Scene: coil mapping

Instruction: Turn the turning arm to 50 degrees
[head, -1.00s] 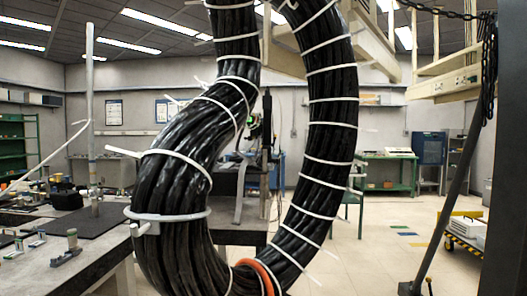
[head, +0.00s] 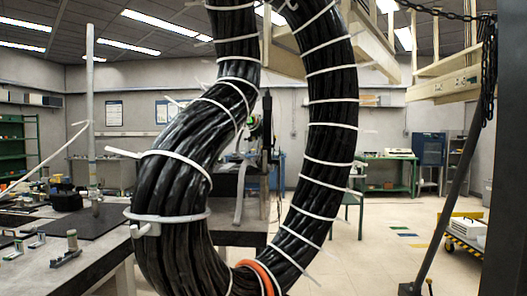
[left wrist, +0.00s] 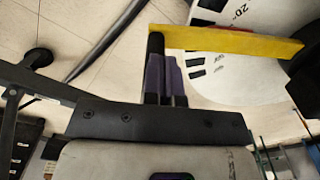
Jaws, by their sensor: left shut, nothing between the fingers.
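The turning arm (left wrist: 235,41) is a yellow bar in the left wrist view. It lies across a white dial plate (left wrist: 245,82) with black marks and a printed "20". A dark round hub (left wrist: 305,75) is at its right end, and a dark upright peg (left wrist: 155,44) at its left end. My left gripper (left wrist: 163,62) is shut with nothing held, its purple-grey fingers beside the peg and bar end; I cannot tell whether they touch. What the arm's angle reads is not clear. My right gripper is not in view.
A large black cable coil (head: 175,180) with white ties hangs in front of the head camera and blocks much of the view. A grey bench (head: 75,265) with small fittings is at left. Pale floor (head: 375,255) is open at right, near a yellow cart (head: 466,232).

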